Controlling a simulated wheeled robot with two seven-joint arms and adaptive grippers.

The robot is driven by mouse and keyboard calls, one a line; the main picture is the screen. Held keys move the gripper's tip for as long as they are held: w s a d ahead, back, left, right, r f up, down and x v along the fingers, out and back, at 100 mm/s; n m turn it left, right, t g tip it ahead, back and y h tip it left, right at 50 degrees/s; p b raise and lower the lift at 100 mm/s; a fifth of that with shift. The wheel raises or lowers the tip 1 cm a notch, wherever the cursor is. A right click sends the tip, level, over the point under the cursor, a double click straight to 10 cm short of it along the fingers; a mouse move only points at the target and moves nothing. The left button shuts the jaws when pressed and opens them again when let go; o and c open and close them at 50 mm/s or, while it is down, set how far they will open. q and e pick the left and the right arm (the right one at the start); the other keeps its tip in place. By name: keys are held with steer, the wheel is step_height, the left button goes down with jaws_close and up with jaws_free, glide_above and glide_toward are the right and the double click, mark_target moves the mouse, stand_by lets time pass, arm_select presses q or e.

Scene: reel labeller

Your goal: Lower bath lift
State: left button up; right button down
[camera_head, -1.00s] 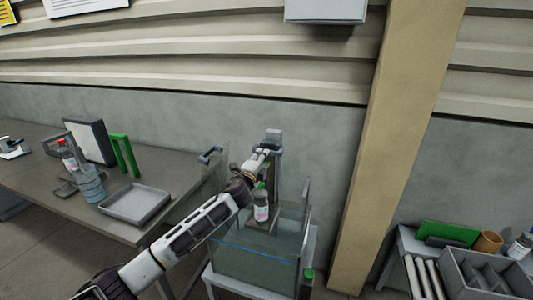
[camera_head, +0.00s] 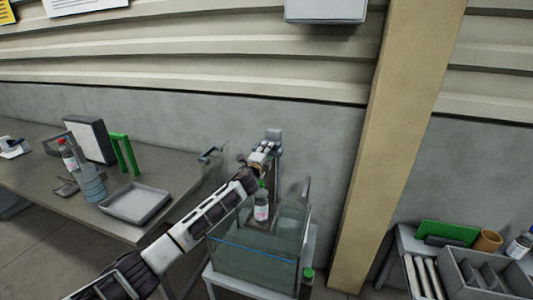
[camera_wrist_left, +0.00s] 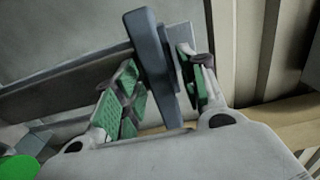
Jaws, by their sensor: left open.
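The bath is a clear glass tank (camera_head: 245,258) with liquid in it, on a stand. The lift's grey post (camera_head: 275,150) rises at its back. A bottle with a green cap and white-pink label (camera_head: 262,210) stands upright on the lift's platform, near the tank's rim. My left gripper (camera_head: 263,153) is at the post's upper part, above and behind the bottle. In the left wrist view, a grey bar of the lift (camera_wrist_left: 150,60) stands between the open green-padded fingers of the left gripper (camera_wrist_left: 158,70). My right gripper is out of view.
A grey table on the left holds an empty tray (camera_head: 136,202), a green frame (camera_head: 124,154) and bottles (camera_head: 90,183). A wooden post (camera_head: 378,150) stands right of the bath. A side table at right holds a divided grey box (camera_head: 480,277).

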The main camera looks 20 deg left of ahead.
arm_select(q)
jaws_close()
stand_by(0.3)
steer(key=shift+f, duration=0.2)
